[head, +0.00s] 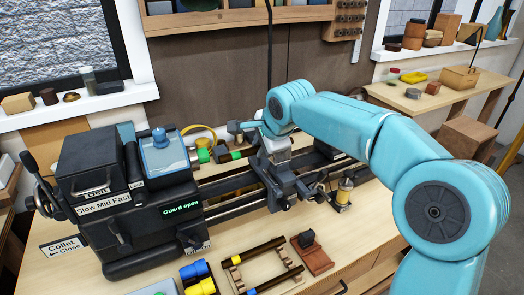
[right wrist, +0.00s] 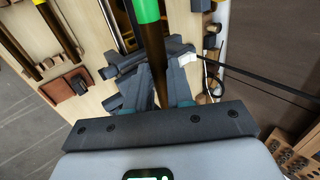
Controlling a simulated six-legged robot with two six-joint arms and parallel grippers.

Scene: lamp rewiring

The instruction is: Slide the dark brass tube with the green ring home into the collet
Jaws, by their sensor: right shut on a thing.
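My right gripper (head: 258,150) is over the machine bed, and its fingers show in the right wrist view (right wrist: 157,88). It is shut on the dark brass tube (right wrist: 152,45), which runs between the fingers. The green ring (right wrist: 146,9) is on the tube, beyond the fingertips at the top edge of that view. In the head view, green patches lie between the gripper and the black headstock (head: 150,215). The collet mouth on the headstock's right side is too small to make out, so I cannot tell whether the tube is inside it. My left gripper is not in view.
The headstock's display reads "Guard open", and a "Collet Close" label (head: 63,247) is at its left. A wooden rack (head: 235,279) with dark tubes, a brown block (head: 313,258) and blue and yellow pieces (head: 200,287) lie in front. The bench right of the block is clear.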

